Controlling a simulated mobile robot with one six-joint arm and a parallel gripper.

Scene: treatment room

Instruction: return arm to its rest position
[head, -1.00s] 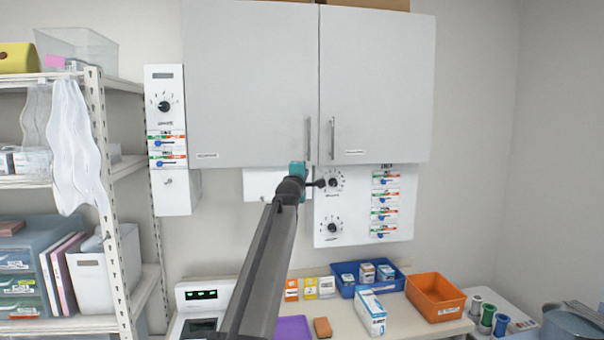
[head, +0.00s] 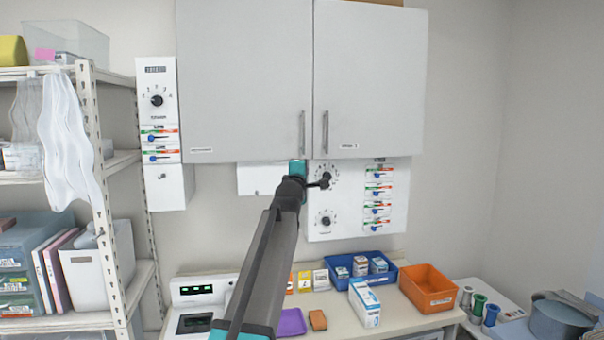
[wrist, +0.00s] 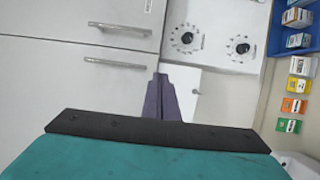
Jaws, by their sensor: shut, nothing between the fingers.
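My arm reaches up and forward from the bottom of the head view, with its teal end in front of the lower edge of the wall cabinet. My gripper shows in the wrist view (wrist: 160,84), its dark fingers together with nothing between them. In the head view the fingers are hidden behind the wrist. The fingers point toward the cabinet front and the panel below it; I cannot tell how far off they are.
The closed white wall cabinet (head: 245,80) and the dial panel (head: 345,225) lie ahead. A shelf unit (head: 90,170) stands at left. Below, the counter holds a blue tray (head: 350,284), an orange bin (head: 429,288) and a blue-white box (head: 365,303).

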